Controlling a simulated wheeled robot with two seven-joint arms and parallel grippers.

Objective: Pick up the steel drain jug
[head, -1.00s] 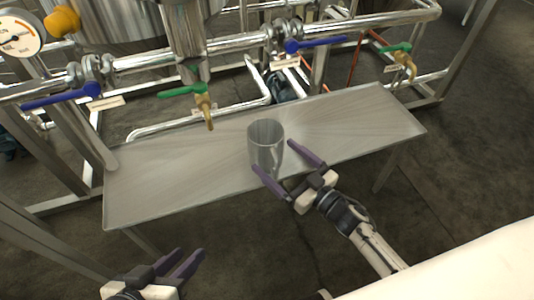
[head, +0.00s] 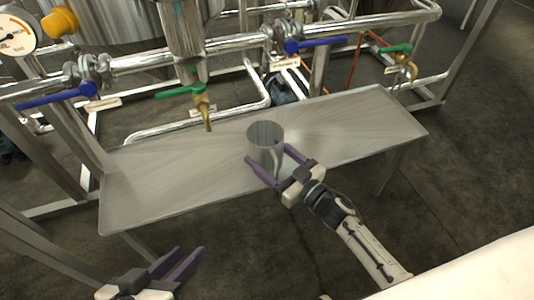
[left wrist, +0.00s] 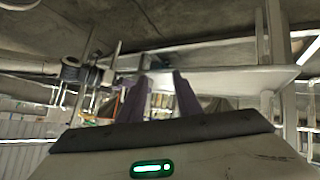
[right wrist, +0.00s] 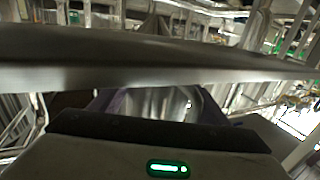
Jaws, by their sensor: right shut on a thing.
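The steel drain jug (head: 264,140) is a grey metal cup with a handle, standing upright near the front edge of the steel table (head: 185,180). My right gripper (head: 270,155) reaches in from the front right, with its purple fingers shut on the jug, one on each side. In the right wrist view the jug's shiny wall (right wrist: 165,103) shows between the fingers, and its upper part is hidden. My left gripper (head: 184,252) is open and empty, low in front of the table. Its two fingers also show apart in the left wrist view (left wrist: 158,90).
Behind the table run steel pipes with blue-handled valves (head: 318,44) and green-handled taps (head: 180,91). One brass spout (head: 207,112) hangs over the table, left of the jug. A gauge (head: 17,35) is at the far left. The table's right part is clear.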

